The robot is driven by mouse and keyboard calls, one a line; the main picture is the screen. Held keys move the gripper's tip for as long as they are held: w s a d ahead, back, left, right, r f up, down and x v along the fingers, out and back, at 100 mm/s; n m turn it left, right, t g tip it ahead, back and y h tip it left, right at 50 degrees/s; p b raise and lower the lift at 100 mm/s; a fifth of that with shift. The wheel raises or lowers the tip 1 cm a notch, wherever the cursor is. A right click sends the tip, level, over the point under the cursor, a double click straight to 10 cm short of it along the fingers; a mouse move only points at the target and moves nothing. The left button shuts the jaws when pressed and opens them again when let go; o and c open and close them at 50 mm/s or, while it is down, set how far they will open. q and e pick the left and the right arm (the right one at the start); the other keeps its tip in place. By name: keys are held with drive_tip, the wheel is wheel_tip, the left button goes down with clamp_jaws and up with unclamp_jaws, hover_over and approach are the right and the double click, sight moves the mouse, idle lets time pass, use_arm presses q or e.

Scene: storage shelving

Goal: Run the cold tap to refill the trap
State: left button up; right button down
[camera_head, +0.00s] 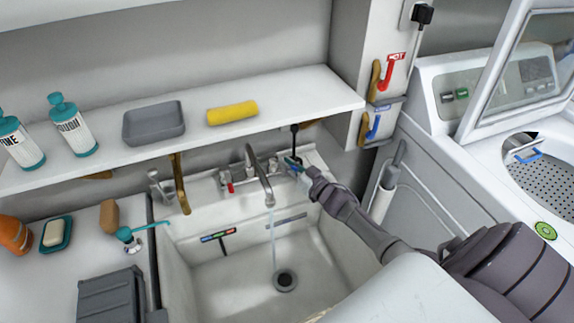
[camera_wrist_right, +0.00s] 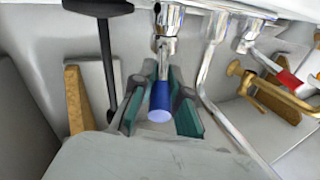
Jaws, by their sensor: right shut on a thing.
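A chrome tap with a curved spout (camera_head: 263,187) stands over the white sink (camera_head: 225,285). A thin stream of water (camera_head: 273,238) falls from the spout to the drain (camera_head: 285,280). The cold tap lever with its blue grip (camera_wrist_right: 160,103) points at the wrist camera between my fingers. My right gripper (camera_head: 294,168) is shut on this lever; its teal-padded fingers lie either side of the blue grip in the wrist view. The hot tap lever with its red grip (camera_head: 229,187) is to the left of the spout. The trap is not visible. My left gripper is out of view.
Red (camera_head: 386,72) and blue (camera_head: 374,125) wall levers are at right. An open-lidded washer (camera_head: 540,150) stands right of the sink.

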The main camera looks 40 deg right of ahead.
drive_tip(key=c, duration=1.2)
unclamp_jaws()
drive_tip(key=s, duration=0.4)
drive_tip(key=s+d, duration=0.1)
drive_tip(key=s, duration=0.6)
drive_tip(key=shift+s+d, duration=0.35)
drive_tip(key=shift+s, duration=0.05)
